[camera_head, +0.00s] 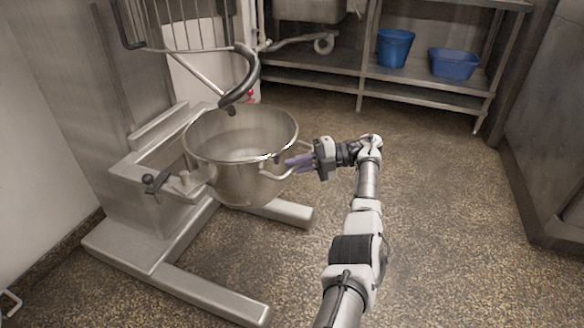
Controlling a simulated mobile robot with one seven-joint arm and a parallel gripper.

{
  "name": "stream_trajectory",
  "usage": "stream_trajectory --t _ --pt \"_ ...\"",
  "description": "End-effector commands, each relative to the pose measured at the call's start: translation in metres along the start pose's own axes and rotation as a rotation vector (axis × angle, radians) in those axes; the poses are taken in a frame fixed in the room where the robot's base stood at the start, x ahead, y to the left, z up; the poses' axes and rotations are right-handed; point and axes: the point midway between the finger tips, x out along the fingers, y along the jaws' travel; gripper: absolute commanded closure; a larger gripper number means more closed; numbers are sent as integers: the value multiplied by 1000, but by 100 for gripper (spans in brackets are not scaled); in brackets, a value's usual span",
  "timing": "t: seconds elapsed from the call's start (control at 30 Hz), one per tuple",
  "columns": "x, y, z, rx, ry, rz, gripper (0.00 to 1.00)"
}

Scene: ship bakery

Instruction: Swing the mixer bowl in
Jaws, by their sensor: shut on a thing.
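The steel mixer bowl (232,172) stands upright on the mixer (135,225), at the left of the view. It sits out to the right of the mixer's column, and the curved mixing hook (243,90) hangs above its rim. A looped handle shows on the bowl's right side. My gripper (291,163) reaches in from the right and is shut on that handle. The fingers cover part of the handle, so the exact grip is hard to see. The inside of the bowl looks empty where it shows.
The mixer's two feet (215,293) stick out along the floor below the bowl. A steel shelf rack (415,88) at the back holds a blue bucket (395,48) and a blue tub (454,64). A steel cabinet (548,120) stands at the right. The speckled floor between is clear.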

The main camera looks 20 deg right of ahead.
Motion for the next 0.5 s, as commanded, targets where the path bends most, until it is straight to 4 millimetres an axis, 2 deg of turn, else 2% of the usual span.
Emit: stream_trajectory --t 0.03,0.4,0.43,0.5 --pt "-6 0 -1 0 -9 2 100" --pt "-6 0 -1 0 -9 3 100" --pt "-6 0 -1 0 -8 3 84" --pt "-5 0 -1 0 -8 2 74"
